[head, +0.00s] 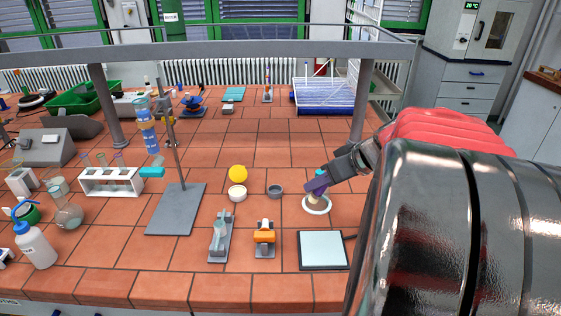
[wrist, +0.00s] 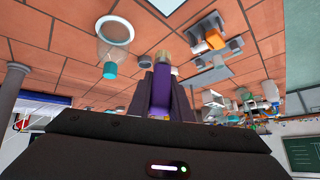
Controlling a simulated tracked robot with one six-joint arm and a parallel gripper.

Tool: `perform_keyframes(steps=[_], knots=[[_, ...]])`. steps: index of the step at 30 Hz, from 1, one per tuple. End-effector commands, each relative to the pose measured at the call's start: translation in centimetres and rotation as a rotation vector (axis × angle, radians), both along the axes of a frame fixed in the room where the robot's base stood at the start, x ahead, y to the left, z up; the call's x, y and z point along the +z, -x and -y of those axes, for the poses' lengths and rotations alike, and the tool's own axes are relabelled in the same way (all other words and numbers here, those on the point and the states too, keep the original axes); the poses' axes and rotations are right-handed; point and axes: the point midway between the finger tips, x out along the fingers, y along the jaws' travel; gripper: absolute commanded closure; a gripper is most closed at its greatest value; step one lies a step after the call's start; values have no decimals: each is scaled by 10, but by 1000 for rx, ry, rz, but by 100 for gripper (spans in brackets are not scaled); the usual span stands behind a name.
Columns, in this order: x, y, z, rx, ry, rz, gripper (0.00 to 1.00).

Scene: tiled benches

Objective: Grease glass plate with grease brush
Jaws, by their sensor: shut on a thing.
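The grease brush has a purple handle (head: 316,185) and a pale tip. My gripper (head: 326,180) is shut on the handle. In the wrist view the purple handle (wrist: 160,98) stands between the jaws, its pale tip pointing away from my gripper. A square pale plate with a dark border, which looks like the glass plate (head: 323,250), lies flat near the bench's front edge. The brush is above and behind it, apart from it. A clear glass vessel with a teal knob (wrist: 110,70) stands close to the brush; its white rim (head: 317,207) shows in the head view.
Left of the plate are an orange-topped holder (head: 264,236) and a grey metal piece (head: 220,240). Behind are a small grey cup (head: 274,191) and a yellow ball (head: 238,173) by a white dish (head: 237,193). A stand with a grey base (head: 176,210) is further left.

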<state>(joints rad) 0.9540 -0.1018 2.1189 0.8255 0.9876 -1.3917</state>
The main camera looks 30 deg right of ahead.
Motion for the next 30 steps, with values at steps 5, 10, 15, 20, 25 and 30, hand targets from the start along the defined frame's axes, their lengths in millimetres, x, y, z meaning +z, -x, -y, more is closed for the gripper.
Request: perform_keyframes(steps=[5,10,15,20,25,30], knots=[[0,3,3,-11,1,2,100],[0,4,4,-14,2,1,100],[-2,4,5,-15,0,1,100],[-10,4,5,-16,0,1,100],[-25,4,5,-16,-1,0,100],[-41,4,5,-15,-1,0,100]])
